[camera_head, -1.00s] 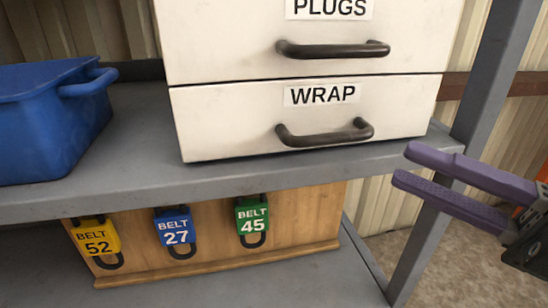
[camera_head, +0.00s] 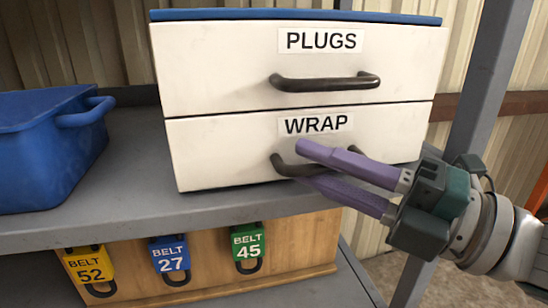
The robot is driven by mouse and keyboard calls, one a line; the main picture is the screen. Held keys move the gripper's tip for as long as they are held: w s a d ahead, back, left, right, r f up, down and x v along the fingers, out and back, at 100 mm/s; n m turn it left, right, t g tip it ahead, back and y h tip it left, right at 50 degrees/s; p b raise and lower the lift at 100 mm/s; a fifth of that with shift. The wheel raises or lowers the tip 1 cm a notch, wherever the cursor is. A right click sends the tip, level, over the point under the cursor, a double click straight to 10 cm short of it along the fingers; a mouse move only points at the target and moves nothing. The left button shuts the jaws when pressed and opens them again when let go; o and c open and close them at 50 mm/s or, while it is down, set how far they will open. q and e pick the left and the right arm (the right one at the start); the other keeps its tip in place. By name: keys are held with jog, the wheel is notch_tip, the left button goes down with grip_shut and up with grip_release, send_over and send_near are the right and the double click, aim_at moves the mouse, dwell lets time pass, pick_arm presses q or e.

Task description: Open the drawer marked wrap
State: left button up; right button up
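The drawer marked WRAP (camera_head: 225,151) is the lower of two white drawers in a cabinet on the grey shelf; it looks closed. Its dark bar handle (camera_head: 284,168) is partly hidden by my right gripper (camera_head: 305,163). The two purple fingers of my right gripper are apart, one over the handle's upper part and one lower, at its right and middle. Whether they touch the handle I cannot tell. My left gripper is not in view.
The drawer marked PLUGS (camera_head: 220,70) sits directly above, closed. A blue bin (camera_head: 45,150) stands left on the shelf (camera_head: 130,185). Below, a wooden board (camera_head: 205,250) holds yellow, blue and green padlocks. A grey post (camera_head: 485,75) rises at the right.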

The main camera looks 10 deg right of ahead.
grip_shut()
dwell(1.4)
